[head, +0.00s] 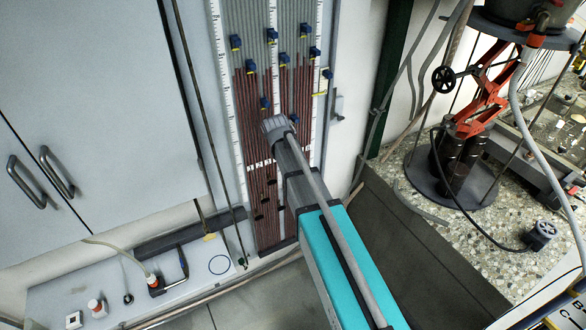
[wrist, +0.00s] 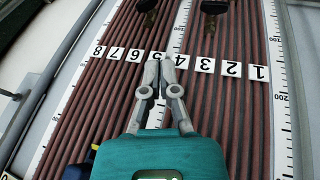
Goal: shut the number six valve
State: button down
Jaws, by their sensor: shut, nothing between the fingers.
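The panel of reddish tubes (head: 262,205) stands upright on the wall, with several blue valves (head: 235,41) at different heights on its upper part. In the wrist view a row of white number labels (wrist: 232,69) runs from 8 at left to 1 at right. My gripper (wrist: 165,62) is shut and empty, in front of this row and covering part of its middle. In the head view my gripper (head: 277,125) overlaps the panel's middle. Two dark fittings (wrist: 148,18) sit on tubes at the top of the wrist view. I cannot tell which valve is number six.
Grey cabinet doors (head: 95,110) stand at left. A white ledge (head: 207,262) with small items lies at lower left. At right a red jack stand (head: 490,80) and a black handwheel (head: 443,79) stand over a speckled counter (head: 410,180). White scales (head: 220,60) flank the tubes.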

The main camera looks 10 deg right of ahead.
jog(key=shift+w+f, duration=0.1)
dwell(0.4)
jog(key=shift+s+d+b+x, duration=0.1)
jog(key=shift+d+b+x, duration=0.25)
jog(key=shift+b+x, duration=1.7)
jog(key=shift+s+d+b+x, duration=0.1)
jog(key=shift+d+b+x, duration=0.25)
jog(key=shift+b+x, duration=1.75)
jog(key=shift+d+b+x, duration=0.35)
jog(key=shift+b+x, duration=1.4)
jog(key=shift+x, duration=0.6)
jog(key=shift+a, duration=0.15)
